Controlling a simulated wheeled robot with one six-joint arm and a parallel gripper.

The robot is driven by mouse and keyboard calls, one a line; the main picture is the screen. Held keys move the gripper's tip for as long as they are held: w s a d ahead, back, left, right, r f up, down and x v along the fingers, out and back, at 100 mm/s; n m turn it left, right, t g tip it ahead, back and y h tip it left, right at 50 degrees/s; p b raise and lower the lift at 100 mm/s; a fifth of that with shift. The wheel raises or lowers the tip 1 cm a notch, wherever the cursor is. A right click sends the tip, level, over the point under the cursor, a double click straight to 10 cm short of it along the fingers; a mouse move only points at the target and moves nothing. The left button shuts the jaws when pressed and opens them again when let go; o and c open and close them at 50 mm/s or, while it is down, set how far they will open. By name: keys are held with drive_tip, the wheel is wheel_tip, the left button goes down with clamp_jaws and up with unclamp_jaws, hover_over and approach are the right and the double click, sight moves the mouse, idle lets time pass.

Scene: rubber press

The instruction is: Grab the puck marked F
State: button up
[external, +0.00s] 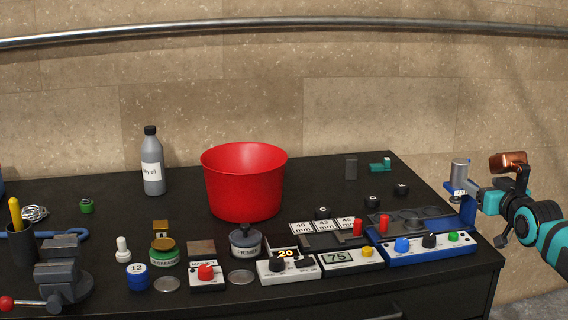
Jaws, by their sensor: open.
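Three small black pucks with pale marks lie on the black bench in the external view. One puck (322,212) is behind the white number plates, a second puck (372,201) is further right, and a third puck (401,189) is furthest right. The marks are too small to read, so I cannot tell which is F. My gripper (498,208) is at the right edge of the bench, beside the blue press (466,207), right of all three pucks. It is open, with no puck in it.
A red bucket (243,185) stands mid-bench, left of the pucks. Number plates (325,226) and a blue control box (415,248) line the front. A dark block (351,168) and a teal part (381,165) lie behind the pucks. A grey bottle (153,165) stands at the back left.

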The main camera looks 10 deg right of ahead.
drive_tip(key=w+r+m+g, duration=0.2)
drive_tip(key=w+r+g, duration=0.25)
drive_tip(key=w, duration=0.85)
drive_tip(key=m+g, duration=0.6)
drive_tip(key=g, duration=0.7)
hover_over(402, 185)
wheel_tip(402, 185, down, 6)
wheel_tip(402, 185, down, 17)
drive_tip(key=shift+c, duration=0.5)
drive_tip(key=c, duration=1)
